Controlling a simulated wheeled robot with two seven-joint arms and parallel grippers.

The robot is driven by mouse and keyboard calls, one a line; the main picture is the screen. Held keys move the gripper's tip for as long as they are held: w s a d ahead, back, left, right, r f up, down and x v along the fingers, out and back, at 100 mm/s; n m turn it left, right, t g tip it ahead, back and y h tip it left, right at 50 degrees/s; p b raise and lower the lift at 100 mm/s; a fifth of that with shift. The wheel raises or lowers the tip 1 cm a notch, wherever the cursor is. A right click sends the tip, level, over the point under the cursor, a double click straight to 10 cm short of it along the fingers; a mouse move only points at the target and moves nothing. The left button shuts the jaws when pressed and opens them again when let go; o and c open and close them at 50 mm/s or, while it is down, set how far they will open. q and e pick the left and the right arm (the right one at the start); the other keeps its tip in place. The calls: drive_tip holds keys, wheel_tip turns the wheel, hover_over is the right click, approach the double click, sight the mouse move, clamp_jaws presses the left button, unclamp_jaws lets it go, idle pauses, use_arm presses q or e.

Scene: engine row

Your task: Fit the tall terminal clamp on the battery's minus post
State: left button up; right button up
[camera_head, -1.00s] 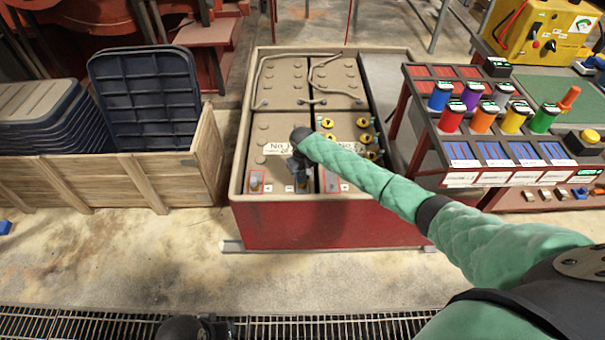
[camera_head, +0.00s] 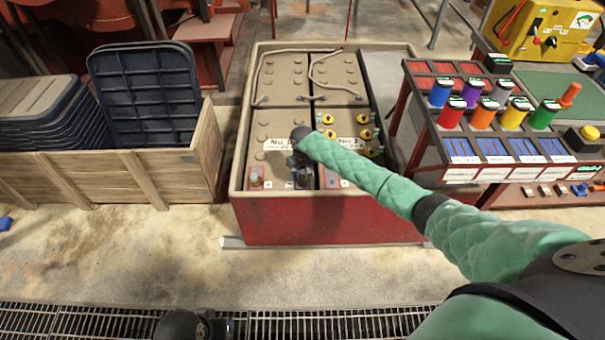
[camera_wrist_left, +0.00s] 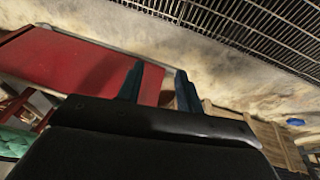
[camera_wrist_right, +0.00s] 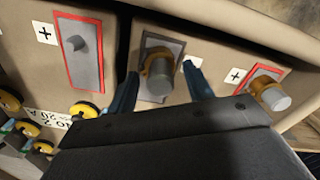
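The battery (camera_head: 276,158) is a beige-topped block in a red case, in the middle of the head view. My right gripper (camera_wrist_right: 160,84) points down over its near end. Its two blue fingers are apart, one on each side of an orange-brown clamp (camera_wrist_right: 157,76) around a thick grey post (camera_wrist_right: 160,88). A gap shows at the left finger; contact at the right one is unclear. A second orange-brown clamp (camera_wrist_right: 263,84) sits around the post to the right, by a plus sign. A bare thin post (camera_wrist_right: 76,43) stands on a red-edged plate to the left. My left gripper (camera_wrist_left: 158,78) is open and empty.
A wooden crate (camera_head: 120,175) with dark blue trays stands left of the battery. Yellow-capped fittings (camera_head: 328,119) dot the battery top. The floor in front is clear up to a metal grate (camera_head: 290,325).

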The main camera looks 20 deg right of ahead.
wheel_tip(320, 180, up, 7)
drive_tip(key=shift+r+b, duration=0.1)
drive_tip(key=shift+b, duration=0.25)
drive_tip(key=shift+r, duration=0.3)
use_arm(q)
drive_tip(key=shift+w+d+f, duration=0.15)
drive_tip(key=shift+d+f, duration=0.4)
drive_tip(key=shift+f, duration=0.1)
drive_tip(key=shift+a, duration=0.1)
drive_tip(key=shift+r, duration=0.15)
drive_tip(key=shift+w+d+h, duration=0.1)
drive_tip(key=shift+d+h, duration=0.1)
drive_tip(key=shift+h, duration=0.1)
